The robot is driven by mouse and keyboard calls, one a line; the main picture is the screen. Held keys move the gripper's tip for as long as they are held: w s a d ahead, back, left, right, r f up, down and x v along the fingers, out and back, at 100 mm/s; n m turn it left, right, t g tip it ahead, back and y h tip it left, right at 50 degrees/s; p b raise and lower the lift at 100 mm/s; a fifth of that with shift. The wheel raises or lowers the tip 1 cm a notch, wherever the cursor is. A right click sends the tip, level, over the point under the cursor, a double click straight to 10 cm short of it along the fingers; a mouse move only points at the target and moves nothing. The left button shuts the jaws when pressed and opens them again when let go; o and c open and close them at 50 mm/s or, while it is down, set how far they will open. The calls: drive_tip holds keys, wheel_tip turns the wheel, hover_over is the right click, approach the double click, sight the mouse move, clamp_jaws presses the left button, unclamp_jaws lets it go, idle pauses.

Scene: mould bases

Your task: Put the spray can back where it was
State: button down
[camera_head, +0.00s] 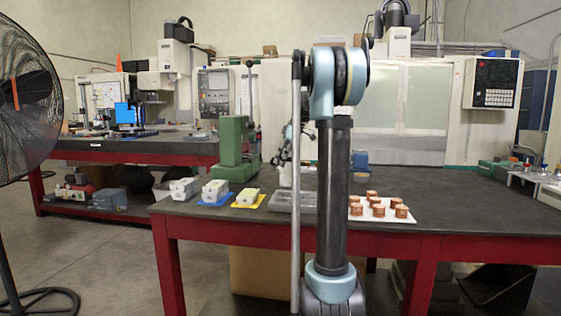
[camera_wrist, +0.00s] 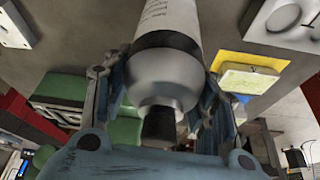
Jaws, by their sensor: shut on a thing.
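The spray can (camera_wrist: 168,22) is white with a dark band, a pale grey shoulder and a dark nozzle end pointing toward the wrist camera. My gripper (camera_wrist: 166,88) is shut on it, with one finger on each side of the shoulder. In the head view my gripper (camera_head: 287,148) is partly hidden behind my own arm, over the dark-topped table. A white part of the can shows just below it there. The can's far end is out of the wrist view, and I cannot tell whether it touches the table.
A green machine (camera_head: 231,150) stands left of my gripper. A grey tray (camera_head: 280,208) lies near the front edge. A white tray (camera_head: 385,217) with several copper pieces is right of my arm.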

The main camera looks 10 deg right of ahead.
drive_tip(key=c, duration=0.6)
unclamp_jaws()
drive_tip(key=shift+c, duration=0.2)
drive_tip(key=v, duration=1.2)
